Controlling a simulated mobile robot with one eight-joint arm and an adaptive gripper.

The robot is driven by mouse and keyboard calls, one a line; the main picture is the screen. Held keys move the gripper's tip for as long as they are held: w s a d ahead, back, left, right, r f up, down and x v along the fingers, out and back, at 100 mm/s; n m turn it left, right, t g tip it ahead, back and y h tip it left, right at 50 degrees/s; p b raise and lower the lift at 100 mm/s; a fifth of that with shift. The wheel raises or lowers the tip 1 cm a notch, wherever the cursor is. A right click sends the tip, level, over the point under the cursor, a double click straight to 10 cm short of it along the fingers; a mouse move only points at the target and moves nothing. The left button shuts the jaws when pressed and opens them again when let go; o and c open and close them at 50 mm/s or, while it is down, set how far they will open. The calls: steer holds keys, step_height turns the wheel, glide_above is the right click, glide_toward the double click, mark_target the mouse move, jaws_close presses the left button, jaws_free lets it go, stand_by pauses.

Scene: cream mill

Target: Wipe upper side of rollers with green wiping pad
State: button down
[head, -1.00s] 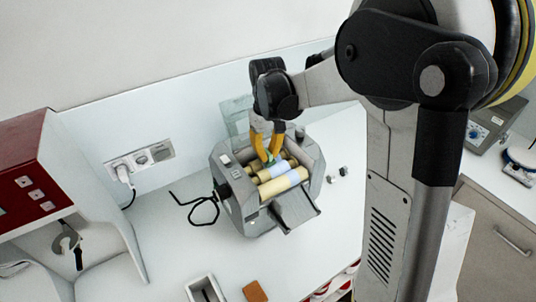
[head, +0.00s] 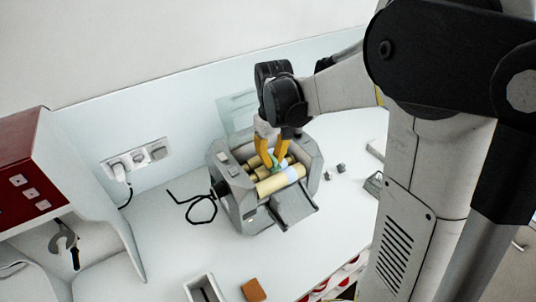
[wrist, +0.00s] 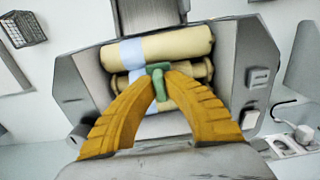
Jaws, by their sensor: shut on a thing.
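The mill (head: 240,204) is a grey machine on the counter with its top open. Inside lie cream rollers (head: 282,181), side by side; they also show in the wrist view (wrist: 186,48). A pale blue band (wrist: 131,52) crosses the rollers left of the fingertips in the wrist view. My gripper (head: 273,164) points down into the opening, its yellow fingers shut on the small green wiping pad (wrist: 160,84). The pad is over the middle rollers, close beside the large one. Whether it touches them I cannot tell. The fingers hide part of the rollers.
Grey side walls surround the rollers, and a sloping tray (head: 293,203) juts from the front. A black cable (head: 201,208) lies left of the mill. A red and white machine (head: 30,170) stands at left. A brown block (head: 254,290) and small tray (head: 204,288) lie in front.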

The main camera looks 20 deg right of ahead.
mark_target(280, 176)
steer(key=shift+s+d+r, duration=0.1)
steer(key=shift+s+d, duration=0.1)
steer(key=shift+s, duration=0.85)
steer(key=shift+s+d, duration=0.2)
steer(key=shift+s, duration=0.85)
steer(key=shift+w, duration=0.1)
steer(key=shift+r, duration=0.1)
step_height(280, 176, up, 8)
steer(key=p, duration=0.6)
